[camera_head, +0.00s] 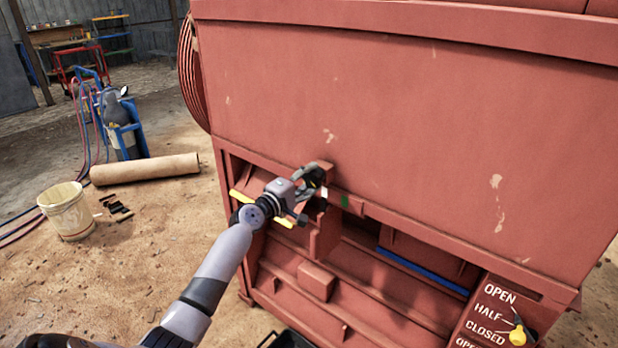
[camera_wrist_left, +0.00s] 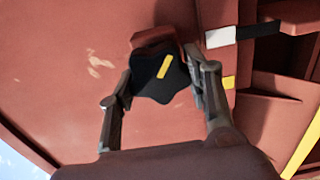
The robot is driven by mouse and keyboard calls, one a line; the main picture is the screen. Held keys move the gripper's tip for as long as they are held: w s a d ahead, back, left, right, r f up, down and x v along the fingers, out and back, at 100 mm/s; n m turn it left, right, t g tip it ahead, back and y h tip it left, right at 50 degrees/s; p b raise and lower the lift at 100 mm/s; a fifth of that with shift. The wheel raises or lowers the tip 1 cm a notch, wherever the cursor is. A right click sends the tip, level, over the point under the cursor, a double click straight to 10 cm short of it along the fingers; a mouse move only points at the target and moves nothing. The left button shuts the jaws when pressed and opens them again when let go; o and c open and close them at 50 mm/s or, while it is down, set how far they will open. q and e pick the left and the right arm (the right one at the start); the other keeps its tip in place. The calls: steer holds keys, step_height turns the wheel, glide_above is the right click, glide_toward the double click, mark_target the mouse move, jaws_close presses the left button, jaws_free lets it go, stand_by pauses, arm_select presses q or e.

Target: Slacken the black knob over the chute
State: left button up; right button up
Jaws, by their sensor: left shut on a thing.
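The black knob (camera_wrist_left: 150,86) is lobed and carries a yellow stripe on its face. It sits against the red machine wall in the left wrist view. My left gripper (camera_wrist_left: 160,76) has one finger on each side of it and is shut on it. In the head view my left gripper (camera_head: 314,184) reaches in from the left to the front of the red crusher (camera_head: 420,120). There the gripper mostly hides the knob. A red opening with yellow edging lies just below and left of the gripper. My right gripper is not in view.
A panel marked OPEN, HALF and CLOSED (camera_head: 490,315) with a yellow-tipped lever (camera_head: 517,336) is at the lower right. A blue bar (camera_head: 424,271) crosses the lower recess.

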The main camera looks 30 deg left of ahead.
arm_select(q)
steer(key=shift+n, duration=0.3)
steer(key=o, duration=1.1)
steer(key=shift+o, duration=0.2)
steer(key=s, duration=1.2)
steer(key=shift+a, duration=0.45)
